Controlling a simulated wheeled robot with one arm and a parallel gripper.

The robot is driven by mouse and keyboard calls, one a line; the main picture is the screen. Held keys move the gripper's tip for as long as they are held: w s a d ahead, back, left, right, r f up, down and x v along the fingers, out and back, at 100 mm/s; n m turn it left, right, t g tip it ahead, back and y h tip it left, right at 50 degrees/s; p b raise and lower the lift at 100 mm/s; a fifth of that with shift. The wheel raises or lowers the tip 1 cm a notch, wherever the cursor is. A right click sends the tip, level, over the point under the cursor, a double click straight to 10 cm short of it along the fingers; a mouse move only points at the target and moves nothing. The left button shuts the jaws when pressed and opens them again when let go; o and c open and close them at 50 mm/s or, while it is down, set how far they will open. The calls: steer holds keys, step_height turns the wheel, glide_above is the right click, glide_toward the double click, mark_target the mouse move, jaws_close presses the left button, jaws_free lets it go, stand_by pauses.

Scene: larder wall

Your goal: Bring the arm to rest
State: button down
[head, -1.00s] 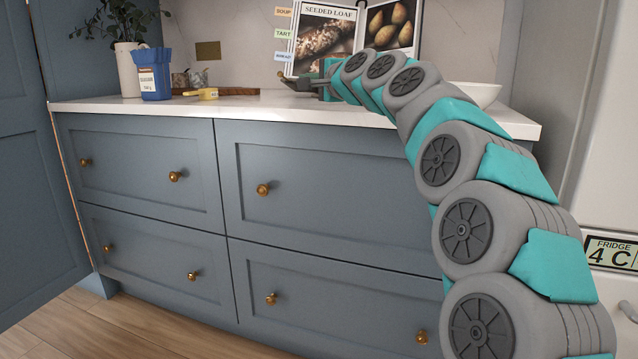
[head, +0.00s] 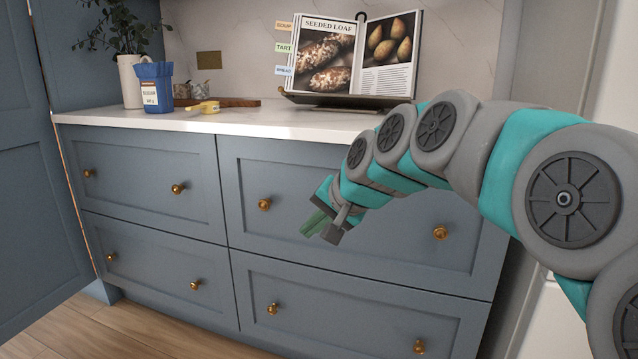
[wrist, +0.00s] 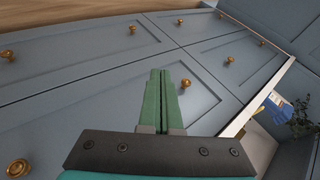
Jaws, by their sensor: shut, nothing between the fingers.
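My gripper (head: 318,225) is in front of the upper right drawer in the head view, pointing down and to the left. Its green fingers are together with nothing between them. In the wrist view the shut fingers (wrist: 162,85) point at the blue drawer fronts. They look apart from the drawers, though the exact distance is hard to tell. My arm curves in from the right edge of the head view, bent, with the gripper below counter height.
The white counter (head: 250,119) holds a blue packet (head: 156,88), a yellow-handled item (head: 203,107), a board (head: 240,102) and a cookbook (head: 350,55) on a stand. Brass knobs (head: 264,205) stick out from the shut drawers. A blue door (head: 35,160) stands at left.

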steer(key=s+d+f+n+g+h+p, duration=0.1)
steer(key=s+d+f, duration=0.4)
steer(key=s, duration=0.7)
steer(key=s+d+f+n+g+h+p, duration=0.1)
steer(key=s+d+f+g+h, duration=0.2)
steer(key=s+d+f, duration=0.3)
steer(key=s+d+f+n+g+h+p, duration=0.1)
steer(key=s+d+f+g, duration=0.3)
steer(key=s, duration=1.3)
step_height(320, 180, down, 2)
steer(key=shift+s+d+f+n+h+p, duration=0.15)
steer(key=shift+s+d+n+h+p, duration=0.2)
steer(key=shift+d+n+p, duration=0.3)
steer(key=shift+w, duration=0.1)
